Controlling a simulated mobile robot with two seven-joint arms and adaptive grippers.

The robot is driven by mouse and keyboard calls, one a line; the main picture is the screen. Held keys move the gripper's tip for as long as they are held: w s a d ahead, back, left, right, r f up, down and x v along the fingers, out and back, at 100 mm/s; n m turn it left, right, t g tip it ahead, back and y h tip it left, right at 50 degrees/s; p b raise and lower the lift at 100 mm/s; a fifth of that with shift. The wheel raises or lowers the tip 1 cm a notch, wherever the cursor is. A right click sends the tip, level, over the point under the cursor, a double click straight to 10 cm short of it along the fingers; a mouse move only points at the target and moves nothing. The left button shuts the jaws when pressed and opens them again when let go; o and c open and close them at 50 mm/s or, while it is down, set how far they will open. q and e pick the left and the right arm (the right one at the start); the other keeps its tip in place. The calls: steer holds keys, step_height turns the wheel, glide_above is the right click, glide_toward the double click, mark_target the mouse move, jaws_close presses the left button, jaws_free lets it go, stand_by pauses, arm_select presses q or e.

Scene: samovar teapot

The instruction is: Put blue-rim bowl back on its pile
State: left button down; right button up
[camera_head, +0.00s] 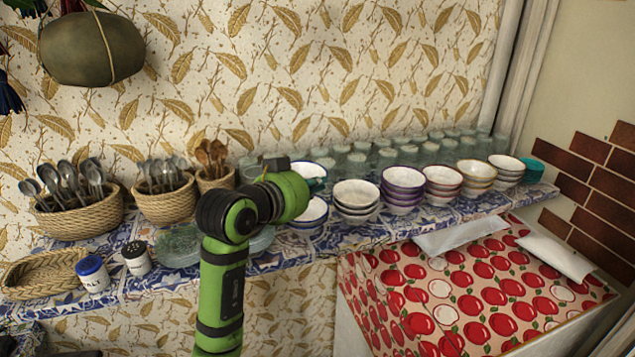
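The blue-rim bowl (309,168) is raised above the shelf, partly hidden behind my green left wrist. Below it, the pile of blue-rim bowls (312,213) stands on the tiled shelf, its left side covered by my arm. The raised bowl looks apart from the pile. My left gripper (316,185) is at the bowl, its fingers mostly hidden by the wrist; the bowl's raised position shows it is held. My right gripper is not in view.
To the right stand piles of black-rim (356,196), purple (403,185), red (443,180), yellow (477,175) and dark-rim bowls (506,168). Several glasses (385,157) stand behind. Glass plates (180,247), shakers (92,273) and cutlery baskets (85,217) are on the left.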

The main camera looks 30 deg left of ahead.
arm_select(q)
steer(key=shift+w+f+b, duration=0.25)
steer(key=shift+f+b, duration=0.75)
steer(key=shift+f, duration=0.6)
steer(key=shift+w+f+b, duration=0.2)
steer(key=shift+f+b, duration=0.75)
steer(key=shift+f, duration=0.6)
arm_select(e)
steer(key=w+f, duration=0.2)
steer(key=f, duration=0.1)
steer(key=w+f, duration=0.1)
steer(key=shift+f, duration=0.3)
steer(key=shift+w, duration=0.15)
arm_select(q)
steer(key=c, duration=1.4)
jaws_free()
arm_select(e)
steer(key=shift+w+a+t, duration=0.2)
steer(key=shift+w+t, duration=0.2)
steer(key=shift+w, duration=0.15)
arm_select(q)
steer(key=shift+o, duration=0.2)
